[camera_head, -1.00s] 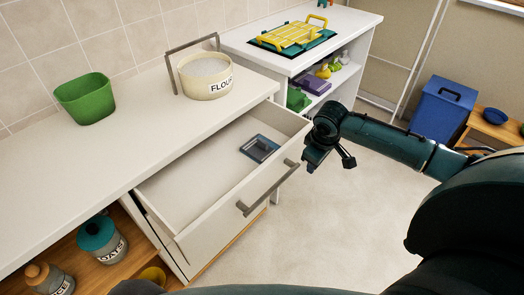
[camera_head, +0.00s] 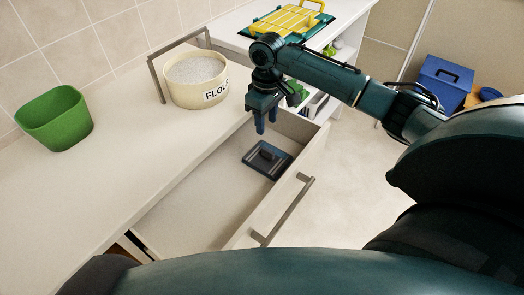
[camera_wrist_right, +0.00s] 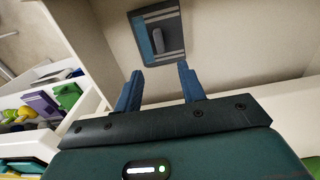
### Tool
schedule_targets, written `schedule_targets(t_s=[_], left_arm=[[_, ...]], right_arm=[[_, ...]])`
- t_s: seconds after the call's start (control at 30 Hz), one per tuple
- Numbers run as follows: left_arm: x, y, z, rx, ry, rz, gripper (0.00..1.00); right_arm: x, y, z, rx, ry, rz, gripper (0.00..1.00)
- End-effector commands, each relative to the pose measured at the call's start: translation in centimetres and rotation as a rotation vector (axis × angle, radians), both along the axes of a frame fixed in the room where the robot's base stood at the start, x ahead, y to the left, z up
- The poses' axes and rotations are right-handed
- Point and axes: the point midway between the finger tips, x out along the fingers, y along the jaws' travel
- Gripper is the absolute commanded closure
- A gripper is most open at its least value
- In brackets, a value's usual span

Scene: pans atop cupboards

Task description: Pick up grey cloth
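The grey cloth (camera_head: 281,167) lies flat in the open drawer, near its far end. It is a dark blue-grey square with pale stripes and a small raised piece in its middle. It also shows in the right wrist view (camera_wrist_right: 172,38), just beyond the fingertips. My right gripper (camera_head: 266,123) points down above the drawer, over the cloth and apart from it. Its two fingers are spread with nothing between them, as the right wrist view (camera_wrist_right: 160,75) shows. My left gripper is out of view.
The drawer's front with its bar handle (camera_head: 285,210) stands out from the white counter (camera_head: 150,150). A flour pot (camera_head: 190,85) and a green container (camera_head: 55,120) stand on the counter. A shelf unit with a yellow rack (camera_head: 295,20) stands behind my right arm.

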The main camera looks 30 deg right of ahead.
Motion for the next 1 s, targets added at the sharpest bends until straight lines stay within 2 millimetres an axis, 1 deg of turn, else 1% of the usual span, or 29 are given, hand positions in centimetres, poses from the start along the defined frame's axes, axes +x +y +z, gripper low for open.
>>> schedule_targets(t_s=[0.03, 0.1, 0.2, 0.3, 0.53, 0.8, 0.9, 1.0], left_arm=[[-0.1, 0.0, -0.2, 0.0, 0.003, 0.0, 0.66], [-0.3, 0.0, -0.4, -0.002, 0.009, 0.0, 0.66], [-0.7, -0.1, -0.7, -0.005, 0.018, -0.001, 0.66], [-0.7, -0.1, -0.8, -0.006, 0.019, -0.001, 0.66], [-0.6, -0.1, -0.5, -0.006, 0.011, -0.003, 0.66], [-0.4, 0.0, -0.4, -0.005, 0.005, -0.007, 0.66], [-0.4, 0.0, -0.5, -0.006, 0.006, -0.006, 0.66], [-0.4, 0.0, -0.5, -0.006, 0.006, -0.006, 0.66]], right_arm=[[-0.1, 0.0, -1.1, -0.002, 0.005, 0.0, 0.6], [-0.2, 0.0, -2.6, -0.001, 0.006, -0.001, 0.6], [-0.1, 0.0, -4.4, 0.0, 0.003, -0.001, 0.6], [-0.1, 0.0, -5.8, -0.001, 0.003, 0.0, 0.6], [-0.2, -0.1, -7.4, -0.002, 0.001, 0.0, 0.6], [-0.4, -0.2, -11.3, -0.001, 0.002, -0.001, 0.6], [-0.4, -0.2, -11.9, -0.001, 0.001, 0.001, 0.6], [-0.4, -0.2, -12.0, -0.001, 0.001, 0.001, 0.6]])
